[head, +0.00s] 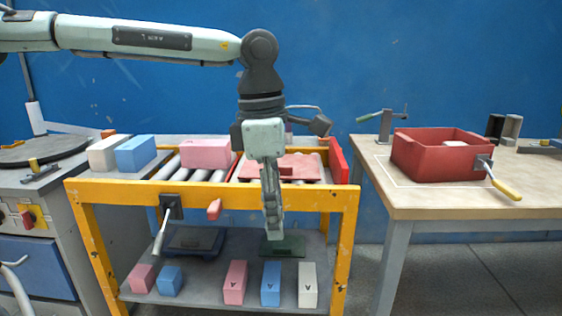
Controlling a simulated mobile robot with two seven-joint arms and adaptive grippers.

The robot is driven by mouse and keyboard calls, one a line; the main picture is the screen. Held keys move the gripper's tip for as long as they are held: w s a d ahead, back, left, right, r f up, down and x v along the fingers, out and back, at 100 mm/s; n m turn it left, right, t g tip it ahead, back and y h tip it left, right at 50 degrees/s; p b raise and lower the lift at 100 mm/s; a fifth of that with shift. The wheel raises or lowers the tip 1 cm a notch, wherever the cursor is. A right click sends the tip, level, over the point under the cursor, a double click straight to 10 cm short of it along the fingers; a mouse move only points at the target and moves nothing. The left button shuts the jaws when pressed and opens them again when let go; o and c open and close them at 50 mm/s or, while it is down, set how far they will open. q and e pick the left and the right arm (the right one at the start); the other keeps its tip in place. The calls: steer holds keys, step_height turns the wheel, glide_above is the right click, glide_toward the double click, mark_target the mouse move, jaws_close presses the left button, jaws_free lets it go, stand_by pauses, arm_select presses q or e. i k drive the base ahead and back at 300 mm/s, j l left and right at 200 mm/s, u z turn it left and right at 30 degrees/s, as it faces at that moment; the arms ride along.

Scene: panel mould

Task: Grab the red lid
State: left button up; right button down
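The red lid (307,166) is a flat reddish slab with a small raised block on top. It lies on the right part of the roller bed of the yellow-framed cart. My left gripper (272,228) hangs down in front of the lid from this viewpoint and hides part of it. Its fingers are seen edge-on, so I cannot tell whether they are open or shut. They show no object between them, and I cannot tell whether they touch anything. My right gripper is out of view.
The yellow cart frame (120,190) carries a pink block (206,152) beside the lid. Coloured blocks lie on its lower shelf (205,290). A red box (440,160) with a lever clamp stands on the right table (420,200). White and blue blocks (135,152) are at left.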

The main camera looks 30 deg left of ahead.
mark_target(290, 167)
steer(key=i+j, duration=1)
